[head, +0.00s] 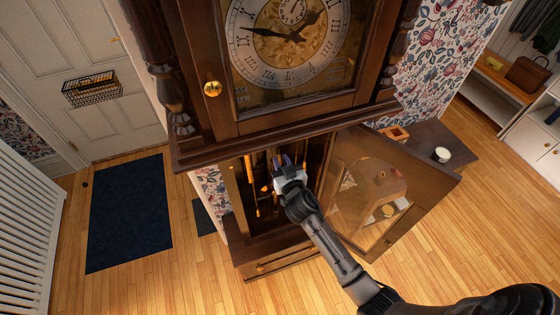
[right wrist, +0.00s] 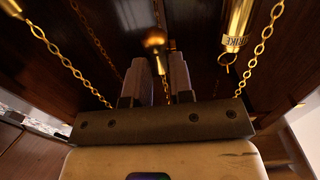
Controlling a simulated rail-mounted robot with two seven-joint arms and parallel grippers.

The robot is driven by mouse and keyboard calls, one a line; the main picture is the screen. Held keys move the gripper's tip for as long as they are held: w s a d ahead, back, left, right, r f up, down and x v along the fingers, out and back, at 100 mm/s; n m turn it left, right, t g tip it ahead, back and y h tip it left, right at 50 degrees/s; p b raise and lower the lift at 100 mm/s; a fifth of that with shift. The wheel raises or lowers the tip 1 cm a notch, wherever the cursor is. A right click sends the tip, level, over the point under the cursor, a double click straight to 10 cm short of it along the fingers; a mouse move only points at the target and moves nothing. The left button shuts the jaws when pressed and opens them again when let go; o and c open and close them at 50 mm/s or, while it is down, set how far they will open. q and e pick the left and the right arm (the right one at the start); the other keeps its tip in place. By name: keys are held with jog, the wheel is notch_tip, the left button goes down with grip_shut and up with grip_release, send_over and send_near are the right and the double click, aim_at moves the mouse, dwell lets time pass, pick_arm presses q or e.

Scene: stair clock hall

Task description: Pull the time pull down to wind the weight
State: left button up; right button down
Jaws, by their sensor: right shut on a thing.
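The tall wooden clock (head: 190,140) stands in the head view with its lower door (head: 375,185) open to the right. My right gripper (head: 287,161) reaches into the open case below the dial. In the right wrist view, my right gripper (right wrist: 160,68) is shut on the time pull (right wrist: 155,40), a brass ball that shows at its fingertips; the part between the fingers is mostly hidden. A brass cylinder marked STRIKE (right wrist: 237,30) hangs to the right, apart from the fingers. My left gripper is not in view.
Brass chains (right wrist: 262,45) hang on both sides of my fingers inside the dark case. The open glazed door stands close to the right of my forearm. A small side table (head: 432,136) with a white cup (head: 441,154) is behind it. Wooden floor lies around.

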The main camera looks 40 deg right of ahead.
jog(key=shift+f, duration=0.2)
notch_tip(320, 180, down, 12)
jog(key=b, duration=1.1)
dwell(0.5)
dwell(0.3)
